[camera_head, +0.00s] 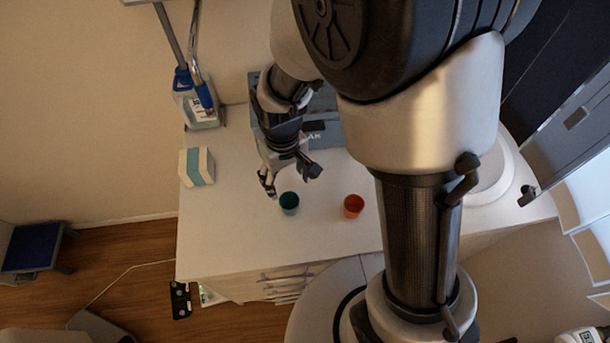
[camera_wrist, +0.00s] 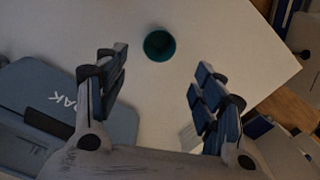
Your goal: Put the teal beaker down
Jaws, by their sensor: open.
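The teal beaker (camera_head: 289,203) stands upright on the white table (camera_head: 230,235), near its front edge. The wrist view shows the teal beaker (camera_wrist: 159,45) from above, with its dark open mouth, beyond the fingertips and roughly midway between them. My gripper (camera_head: 287,181) is just behind the beaker in the head view. In the wrist view my gripper (camera_wrist: 157,82) has its two fingers spread wide, with nothing between them. The beaker appears apart from both fingers.
An orange-red cup (camera_head: 353,206) stands to the right of the beaker. A white and teal box (camera_head: 197,167) is at the table's left. A blue-grey case (camera_wrist: 35,100) lies behind my gripper. A bottle with blue parts (camera_head: 201,110) stands at the back left. The front left tabletop is clear.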

